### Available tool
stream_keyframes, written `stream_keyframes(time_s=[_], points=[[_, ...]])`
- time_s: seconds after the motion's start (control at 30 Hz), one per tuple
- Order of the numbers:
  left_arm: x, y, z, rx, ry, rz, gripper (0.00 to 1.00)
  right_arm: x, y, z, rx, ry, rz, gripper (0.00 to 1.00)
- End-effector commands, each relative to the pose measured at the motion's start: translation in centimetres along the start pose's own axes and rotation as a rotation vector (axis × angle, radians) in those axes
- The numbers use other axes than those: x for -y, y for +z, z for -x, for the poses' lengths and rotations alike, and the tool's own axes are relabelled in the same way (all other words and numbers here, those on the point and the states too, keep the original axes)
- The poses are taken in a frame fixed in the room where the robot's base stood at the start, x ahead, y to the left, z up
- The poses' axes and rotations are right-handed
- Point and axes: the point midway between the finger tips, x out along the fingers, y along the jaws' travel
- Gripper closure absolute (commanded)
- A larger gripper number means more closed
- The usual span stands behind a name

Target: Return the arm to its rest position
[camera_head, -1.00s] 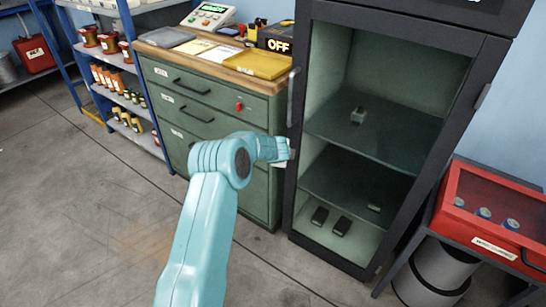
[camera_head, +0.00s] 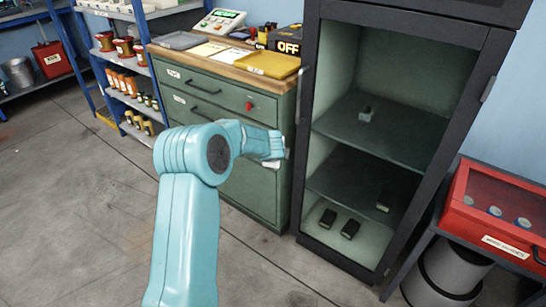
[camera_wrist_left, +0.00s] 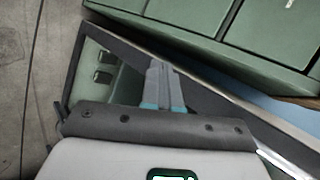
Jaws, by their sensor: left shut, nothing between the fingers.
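My left arm, light blue, rises from the bottom of the head view and bends right at the elbow. My left gripper (camera_head: 283,156) is in front of the green drawer cabinet (camera_head: 205,135), close to the left edge of the dark open cabinet (camera_head: 300,190). In the left wrist view the two fingers of the left gripper (camera_wrist_left: 158,68) lie together, shut and empty. The green drawers and the dark cabinet's opening show beyond them. My right gripper is not in view.
A red case (camera_head: 492,215) sits on a stand at right. A blue shelf rack (camera_head: 120,75) stands at left. The floor (camera_head: 75,190) at lower left is clear.

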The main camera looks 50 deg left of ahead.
Motion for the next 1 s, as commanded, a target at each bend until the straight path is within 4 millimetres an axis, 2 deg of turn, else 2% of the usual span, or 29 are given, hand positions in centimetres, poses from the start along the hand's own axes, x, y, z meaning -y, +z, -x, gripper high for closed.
stream_keyframes(time_s=[0.1, 0.37, 0.47, 0.57, 0.67, 0.73, 0.8, 0.87, 0.9, 1.0], points=[[0.0, 0.5, 1.1, 0.001, 0.0, 0.001, 1.0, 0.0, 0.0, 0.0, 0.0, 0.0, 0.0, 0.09], [-0.2, 0.6, 1.6, 0.0, 0.001, 0.002, 1.0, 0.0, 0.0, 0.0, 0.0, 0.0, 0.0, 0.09], [-1.4, -0.4, 1.3, -0.024, 0.028, 0.017, 1.0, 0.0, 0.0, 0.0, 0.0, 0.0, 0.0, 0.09], [-5.2, -3.7, 0.8, -0.095, 0.112, 0.074, 1.0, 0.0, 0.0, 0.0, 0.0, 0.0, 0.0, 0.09], [-11.3, -8.7, 0.9, -0.192, 0.255, 0.181, 1.0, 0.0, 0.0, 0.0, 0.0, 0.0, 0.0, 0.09], [-16.2, -12.2, 1.6, -0.249, 0.373, 0.275, 1.0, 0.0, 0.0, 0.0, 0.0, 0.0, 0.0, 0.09], [-21.0, -15.4, 2.9, -0.287, 0.495, 0.377, 1.0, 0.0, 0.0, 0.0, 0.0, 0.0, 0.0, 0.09], [-25.2, -17.9, 4.4, -0.302, 0.602, 0.469, 1.0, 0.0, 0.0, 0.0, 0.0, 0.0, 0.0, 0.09], [-28.0, -19.2, 5.5, -0.299, 0.674, 0.533, 1.0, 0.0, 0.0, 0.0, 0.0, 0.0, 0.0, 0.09], [-34.2, -21.5, 8.6, -0.256, 0.827, 0.687, 1.0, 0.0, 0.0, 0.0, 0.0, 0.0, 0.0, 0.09]])
